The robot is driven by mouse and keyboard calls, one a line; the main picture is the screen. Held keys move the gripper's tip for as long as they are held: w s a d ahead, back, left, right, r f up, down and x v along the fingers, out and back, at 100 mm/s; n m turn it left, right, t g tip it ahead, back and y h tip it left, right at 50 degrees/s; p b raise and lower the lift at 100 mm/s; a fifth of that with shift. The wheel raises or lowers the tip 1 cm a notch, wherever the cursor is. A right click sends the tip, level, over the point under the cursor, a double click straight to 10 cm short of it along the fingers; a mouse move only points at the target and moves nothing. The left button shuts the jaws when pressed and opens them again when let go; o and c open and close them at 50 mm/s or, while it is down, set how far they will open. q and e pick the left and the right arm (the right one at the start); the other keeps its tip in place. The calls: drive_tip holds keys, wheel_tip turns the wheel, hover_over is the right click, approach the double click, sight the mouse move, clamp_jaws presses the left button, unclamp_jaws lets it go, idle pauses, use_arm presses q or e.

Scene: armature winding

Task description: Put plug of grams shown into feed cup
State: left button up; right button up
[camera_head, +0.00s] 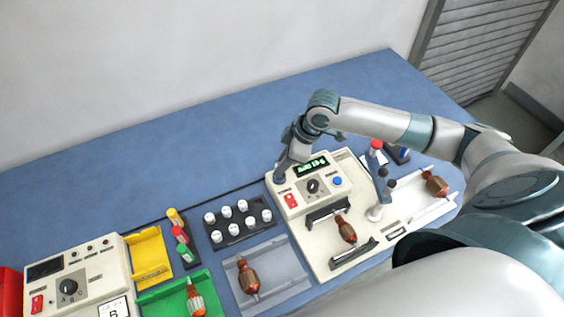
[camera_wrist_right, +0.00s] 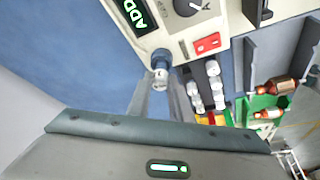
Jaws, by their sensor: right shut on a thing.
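The balance-like machine (camera_head: 325,215) has a green-lit display (camera_head: 311,166) that starts with "ADD"; its number is too small to read surely. The blue-grey feed cup (camera_head: 280,177) stands at the machine's back left corner, and it also shows in the right wrist view (camera_wrist_right: 160,58). My right gripper (camera_head: 291,157) is just above this cup. It is shut on a small whitish plug (camera_wrist_right: 160,80), which is close to the cup's mouth; I cannot tell whether it touches. White plugs (camera_head: 233,229) stand in a black rack (camera_head: 238,238). My left gripper is not in view.
Red-brown armatures lie on the machine (camera_head: 347,229), a grey tray (camera_head: 275,290), a green tray (camera_head: 160,303) and a white tray (camera_head: 440,207). A yellow tray (camera_head: 148,258) and a second console (camera_head: 80,290) are at left. The blue table (camera_head: 190,130) is clear behind.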

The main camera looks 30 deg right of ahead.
drive_tip(key=shift+f, duration=0.6)
idle(0.8)
drive_tip(key=o, duration=0.9)
drive_tip(key=shift+r, duration=0.15)
drive_tip(key=shift+b+v, duration=2.25)
drive_tip(key=shift+v, duration=6.35)
